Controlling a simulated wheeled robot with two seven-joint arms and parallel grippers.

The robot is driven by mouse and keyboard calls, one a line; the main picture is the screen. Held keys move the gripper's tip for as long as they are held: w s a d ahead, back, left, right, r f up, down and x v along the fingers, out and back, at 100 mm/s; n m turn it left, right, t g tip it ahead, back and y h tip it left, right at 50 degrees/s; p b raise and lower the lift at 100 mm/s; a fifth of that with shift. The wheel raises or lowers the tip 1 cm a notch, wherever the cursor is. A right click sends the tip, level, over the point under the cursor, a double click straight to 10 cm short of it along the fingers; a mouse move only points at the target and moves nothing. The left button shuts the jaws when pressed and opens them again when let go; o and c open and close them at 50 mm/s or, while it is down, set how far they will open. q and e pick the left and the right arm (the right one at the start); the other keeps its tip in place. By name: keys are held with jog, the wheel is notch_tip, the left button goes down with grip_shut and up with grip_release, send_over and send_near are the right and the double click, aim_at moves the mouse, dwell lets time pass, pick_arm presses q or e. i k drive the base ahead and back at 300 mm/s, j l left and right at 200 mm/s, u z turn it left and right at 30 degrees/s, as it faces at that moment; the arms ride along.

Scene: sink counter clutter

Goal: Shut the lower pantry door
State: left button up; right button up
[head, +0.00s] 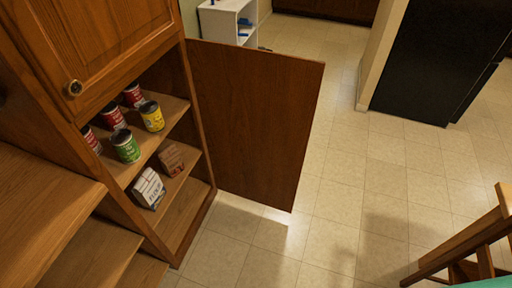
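The lower pantry door (255,120) is a flat brown wood panel. It stands wide open, swung out to the right from the cabinet's right side, over the tiled floor. The lower pantry opening shows shelves with several cans, among them a green can (126,146) and a yellow can (152,116). A white box (149,188) and a brown box (171,159) sit on the shelf below. Neither of my grippers shows in the head view.
The upper pantry door (105,40) with a round knob (74,88) is shut. Open wooden shelves (45,205) stand at the left. A wooden chair or stool (470,245) is at the lower right. A black fridge (435,60) stands at the back right. The floor (345,190) between is clear.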

aim_at(257, 108)
jog(key=u, duration=0.4)
jog(key=k+u, duration=0.15)
jog(key=u, duration=0.25)
jog(key=j+u, duration=0.1)
jog(key=u, duration=0.3)
jog(key=l+u, duration=0.15)
jog(key=u, duration=0.25)
jog(key=l+u, duration=0.2)
jog(key=u, duration=0.15)
jog(key=l+u, duration=0.2)
jog(key=u, duration=0.2)
jog(key=l+u, duration=0.15)
jog(key=u, duration=0.25)
jog(key=k+l, duration=0.2)
jog(key=l, duration=0.3)
jog(key=k+l, duration=0.2)
jog(key=l, duration=0.35)
jog(key=k+l, duration=0.2)
jog(key=l, duration=0.3)
jog(key=k+l, duration=0.2)
jog(key=l, duration=0.3)
jog(key=k+l, duration=0.2)
jog(key=l, duration=0.35)
jog(key=k+l, duration=0.2)
jog(key=l, duration=0.3)
jog(key=k+l, duration=0.2)
jog(key=l, duration=0.3)
jog(key=k+l, duration=0.2)
jog(key=l, duration=0.35)
